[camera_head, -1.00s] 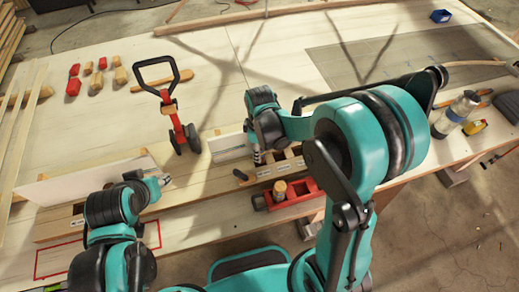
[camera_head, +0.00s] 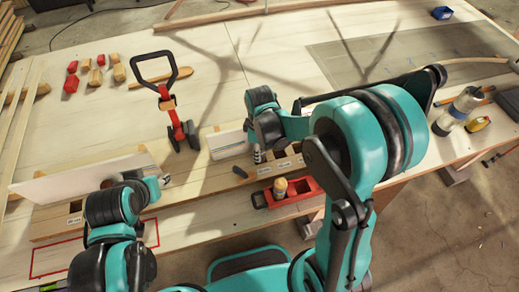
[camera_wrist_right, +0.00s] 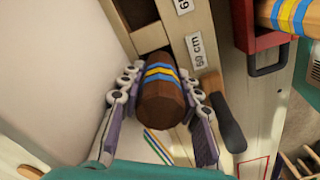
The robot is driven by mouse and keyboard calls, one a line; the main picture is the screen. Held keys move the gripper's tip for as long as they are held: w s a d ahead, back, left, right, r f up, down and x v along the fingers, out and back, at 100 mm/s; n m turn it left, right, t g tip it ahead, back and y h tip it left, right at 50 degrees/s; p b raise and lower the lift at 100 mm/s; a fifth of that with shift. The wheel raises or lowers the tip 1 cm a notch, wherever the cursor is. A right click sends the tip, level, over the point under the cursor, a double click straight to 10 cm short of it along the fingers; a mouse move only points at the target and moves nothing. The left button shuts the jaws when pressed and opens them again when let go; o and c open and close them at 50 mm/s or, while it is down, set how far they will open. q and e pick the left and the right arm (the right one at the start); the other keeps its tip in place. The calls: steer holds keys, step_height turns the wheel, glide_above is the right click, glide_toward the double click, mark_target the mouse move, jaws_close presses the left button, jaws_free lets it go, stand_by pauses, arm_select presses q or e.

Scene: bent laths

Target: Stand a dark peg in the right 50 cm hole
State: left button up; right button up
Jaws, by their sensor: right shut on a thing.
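My right gripper (camera_wrist_right: 158,105) is shut on a dark brown peg (camera_wrist_right: 162,104) with blue and yellow bands; its fingers lie on both sides of it. In the right wrist view the peg is over a wooden rail (camera_wrist_right: 182,62), near a dark square hole (camera_wrist_right: 150,38). A label by it reads about 50 or 60 cm, I cannot tell which. In the head view the right gripper (camera_head: 257,155) is at the right part of the rail, and the peg is hardly visible. My left gripper (camera_head: 163,181) is by the rail's left part; its fingers are too small to judge.
A red tray (camera_head: 262,200) with a light banded peg (camera_head: 280,187) stands in front of the rail. A dark handle-like thing (camera_wrist_right: 226,118) lies beside the held peg. A white panel (camera_head: 85,178) stands behind the rail at left. A black-and-red tool (camera_head: 172,105) stands behind it.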

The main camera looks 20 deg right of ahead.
steer(key=shift+f, duration=0.4)
steer(key=o, duration=1.3)
steer(key=shift+r, duration=0.1)
steer(key=shift+d+r+p, duration=0.1)
steer(key=shift+r+p, duration=0.35)
steer(key=shift+r, duration=0.45)
step_height(320, 180, up, 6)
steer(key=p, duration=0.4)
steer(key=shift+w+r+p, duration=0.1)
steer(key=shift+r+p, duration=0.1)
steer(key=shift+p, duration=0.15)
steer(key=shift+r, duration=0.4)
steer(key=shift+f, duration=0.1)
steer(key=shift+p, duration=0.35)
